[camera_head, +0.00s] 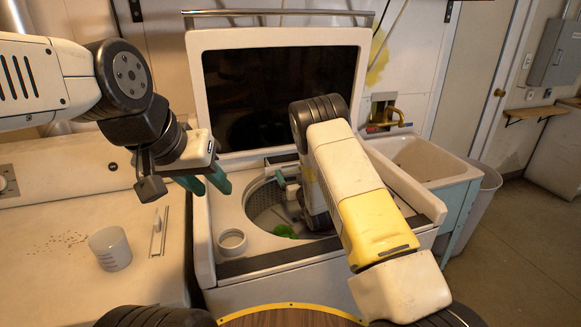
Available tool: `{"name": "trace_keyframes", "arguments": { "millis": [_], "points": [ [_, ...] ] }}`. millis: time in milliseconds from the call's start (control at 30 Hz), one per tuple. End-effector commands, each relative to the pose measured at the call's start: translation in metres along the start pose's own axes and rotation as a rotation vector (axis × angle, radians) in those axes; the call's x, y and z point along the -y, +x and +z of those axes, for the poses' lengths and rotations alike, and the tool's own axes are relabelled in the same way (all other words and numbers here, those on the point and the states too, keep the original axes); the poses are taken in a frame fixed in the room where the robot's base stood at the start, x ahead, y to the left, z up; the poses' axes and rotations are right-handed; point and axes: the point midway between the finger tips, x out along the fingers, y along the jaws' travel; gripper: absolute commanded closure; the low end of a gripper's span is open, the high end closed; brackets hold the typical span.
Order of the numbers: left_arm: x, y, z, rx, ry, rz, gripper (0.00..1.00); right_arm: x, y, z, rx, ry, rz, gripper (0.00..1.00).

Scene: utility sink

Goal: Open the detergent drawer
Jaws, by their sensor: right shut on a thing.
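The top-loading washer (207,235) stands in the middle with its dark-windowed lid (278,42) raised. Its round tub opening shows a perforated metal drum (262,203) with a green item (285,231) inside. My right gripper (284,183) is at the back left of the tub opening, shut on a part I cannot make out. My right arm covers the right side of the opening. I cannot pick out the detergent drawer clearly. My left gripper (205,184) is open and empty, above the washer's left edge, its teal fingers apart.
A utility sink (420,160) with a brass tap (391,112) stands right. Floor at far right is clear.

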Motion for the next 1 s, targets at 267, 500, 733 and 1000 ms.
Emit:
{"name": "trace_keyframes", "arguments": {
  "millis": [267,500,733,1000],
  "points": [
    [0.0001,0.0002,0.0,0.001,0.0,0.0,0.64,-0.0055,-0.0075,-0.0011,-0.002,-0.003,0.011,0.9],
    [0.0001,0.0002,0.0,0.001,0.0,0.0,0.64,-0.0054,-0.0072,-0.0013,-0.003,-0.003,0.01,0.06],
    [0.0001,0.0002,0.0,0.001,0.0,0.0,0.64,-0.0031,-0.007,-0.001,-0.002,-0.002,0.006,0.06],
    [0.0,0.0001,0.0,0.0,0.0,0.0,0.64,-0.0016,-0.0024,-0.0007,-0.002,-0.002,0.003,0.06]
  ]
}}
